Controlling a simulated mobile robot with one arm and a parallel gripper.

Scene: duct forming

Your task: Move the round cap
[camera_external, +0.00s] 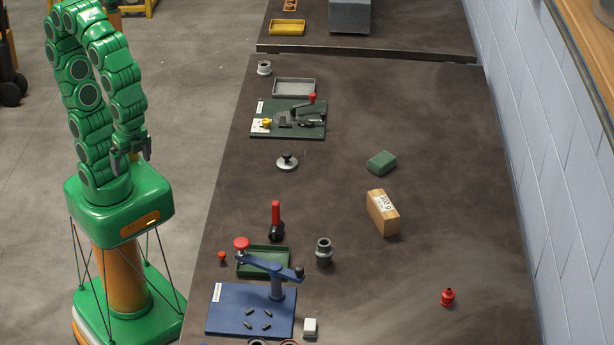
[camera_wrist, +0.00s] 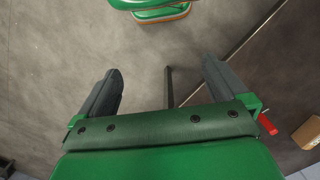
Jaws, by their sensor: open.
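A round silver disc with a dark knob (camera_external: 287,162) lies on the dark table, below the green clamp fixture; it looks like the round cap. A small red flanged piece (camera_external: 447,297) stands at the lower right of the table; I cannot rule it out as the cap. My gripper (camera_external: 133,160) hangs beside the table's left edge, over my own base, well apart from both. In the wrist view my gripper (camera_wrist: 162,72) has its two dark fingers wide apart with nothing between them. Neither candidate is clearly seen there.
On the table are the clamp fixture (camera_external: 290,132), a grey tray (camera_external: 294,81), a green block (camera_external: 382,162), a cardboard box (camera_external: 382,212), a red-handled tool (camera_external: 276,218), a dark fitting (camera_external: 324,252) and a blue lever press (camera_external: 225,318). The table's right middle is mostly free.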

